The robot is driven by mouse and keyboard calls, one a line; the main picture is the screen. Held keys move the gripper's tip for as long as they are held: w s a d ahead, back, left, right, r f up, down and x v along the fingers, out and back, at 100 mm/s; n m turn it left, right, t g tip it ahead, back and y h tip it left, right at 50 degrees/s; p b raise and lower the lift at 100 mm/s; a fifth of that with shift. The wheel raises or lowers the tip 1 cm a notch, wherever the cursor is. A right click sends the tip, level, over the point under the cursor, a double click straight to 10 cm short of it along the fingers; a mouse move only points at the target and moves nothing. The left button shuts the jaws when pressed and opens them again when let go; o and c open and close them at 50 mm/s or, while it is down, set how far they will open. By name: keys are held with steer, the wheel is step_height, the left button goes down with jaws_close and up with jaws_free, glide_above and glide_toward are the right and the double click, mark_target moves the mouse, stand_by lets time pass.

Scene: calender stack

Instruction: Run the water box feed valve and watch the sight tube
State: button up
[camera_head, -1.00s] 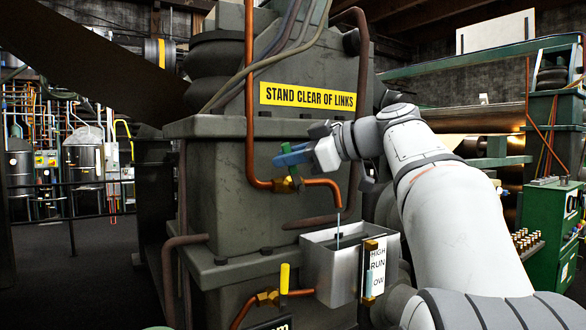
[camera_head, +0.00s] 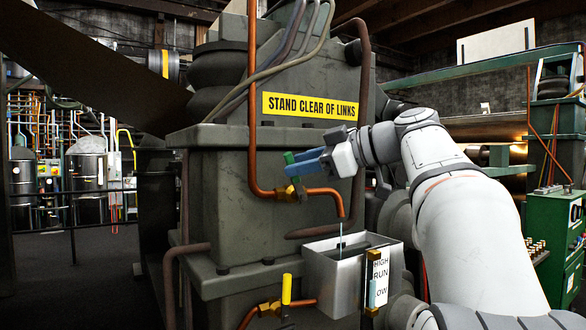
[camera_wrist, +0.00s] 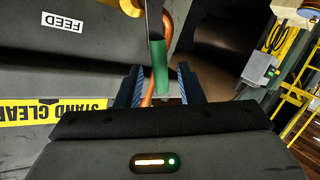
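The feed valve's green handle (camera_head: 289,158) stands above its brass body (camera_head: 286,193) on a copper pipe. My gripper (camera_head: 300,165) has blue fingers and is beside the handle, to its right. In the wrist view the green handle (camera_wrist: 159,68) shows between the spread fingers (camera_wrist: 158,80), with a gap on each side. A thin stream falls from the pipe's outlet into the grey metal water box (camera_head: 333,277). The sight tube (camera_head: 371,292) on its front shows blue in its lower part, up to about RUN on the HIGH, RUN, LOW label.
A yellow-handled valve (camera_head: 286,289) sits on a copper pipe left of the water box. A yellow sign (camera_head: 310,106) reads STAND CLEAR OF LINKS. In the wrist view a FEED label (camera_wrist: 62,22) is on the stand. A green cabinet (camera_head: 552,235) stands at right.

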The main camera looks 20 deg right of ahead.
steer(key=v, duration=0.5)
steer(key=shift+s, duration=0.1)
steer(key=shift+o, duration=0.4)
steer(key=w+a+f+m+g+h, duration=0.1)
steer(key=a+f+m, duration=0.3)
steer(key=f, duration=0.6)
steer(key=shift+f+m+g+h, duration=0.4)
steer(key=shift+m+h, duration=0.1)
steer(key=shift+h, duration=0.2)
steer(key=s+a+f+m+g+h, duration=0.2)
steer(key=s+f, duration=0.4)
steer(key=f, duration=0.6)
steer(key=s+a+f+m+g+h, duration=0.2)
steer(key=s+f, duration=0.4)
steer(key=f, duration=0.6)
steer(key=s+a+f+m+g+h, duration=0.2)
steer(key=s+f+m+h, duration=0.2)
steer(key=f, duration=0.9)
steer(key=s, duration=0.2)
steer(key=shift+s+m, duration=0.35)
steer(key=shift+m, duration=0.05)
steer(key=shift+d+f, duration=0.1)
